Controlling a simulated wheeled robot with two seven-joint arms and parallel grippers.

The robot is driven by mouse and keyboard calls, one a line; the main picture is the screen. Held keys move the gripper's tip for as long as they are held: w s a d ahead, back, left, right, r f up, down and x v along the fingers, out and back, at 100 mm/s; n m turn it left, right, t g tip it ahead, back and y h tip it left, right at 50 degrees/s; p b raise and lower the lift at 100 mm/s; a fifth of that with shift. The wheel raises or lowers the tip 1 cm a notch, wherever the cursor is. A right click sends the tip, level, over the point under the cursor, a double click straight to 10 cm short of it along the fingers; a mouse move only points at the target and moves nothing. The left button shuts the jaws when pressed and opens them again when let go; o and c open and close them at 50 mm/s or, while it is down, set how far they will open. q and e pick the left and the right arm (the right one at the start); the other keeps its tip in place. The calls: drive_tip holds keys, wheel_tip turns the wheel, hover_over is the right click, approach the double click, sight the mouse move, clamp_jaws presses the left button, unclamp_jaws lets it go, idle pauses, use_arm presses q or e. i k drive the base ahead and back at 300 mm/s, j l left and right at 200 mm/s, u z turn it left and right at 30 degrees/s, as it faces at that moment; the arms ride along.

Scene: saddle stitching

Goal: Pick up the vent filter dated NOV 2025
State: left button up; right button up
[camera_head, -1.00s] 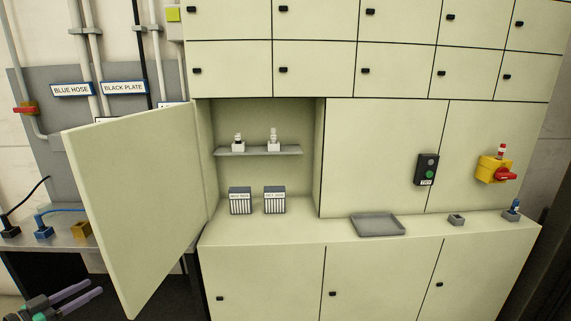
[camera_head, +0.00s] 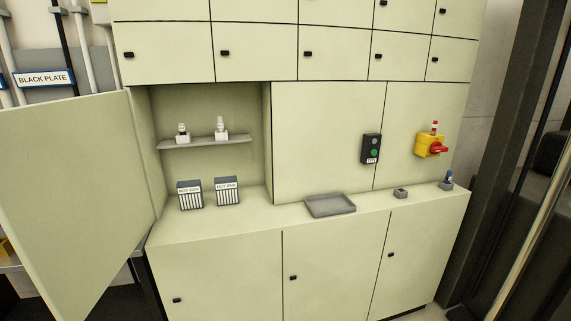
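Two dark-framed vent filters with white slatted fronts stand upright side by side in the open cabinet bay, on the counter below a small shelf. The left filter (camera_head: 190,196) has a small label that seems to start with NOV, but its year is too blurred to read surely. The right filter (camera_head: 228,191) has a label that seems to read OCT, with its year also unclear. A narrow gap separates them. Neither of my grippers is in view.
The open cabinet door (camera_head: 75,190) swings out on the left of the bay. The shelf (camera_head: 205,142) above the filters bears two small white fittings. A grey tray (camera_head: 330,205) lies on the counter to the right, with bare counter between.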

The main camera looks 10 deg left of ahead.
sight(190, 197)
drive_tip(key=i+j, duration=0.15)
drive_tip(key=j, duration=0.55)
drive_tip(key=i+j+z, duration=0.1)
drive_tip(key=j, duration=0.55)
drive_tip(key=i+j+z, duration=0.1)
drive_tip(key=j, duration=0.6)
drive_tip(key=i+j, duration=0.15)
drive_tip(key=j, duration=0.55)
drive_tip(key=i+j+z, duration=0.1)
drive_tip(key=j, duration=0.6)
drive_tip(key=l, duration=0.55)
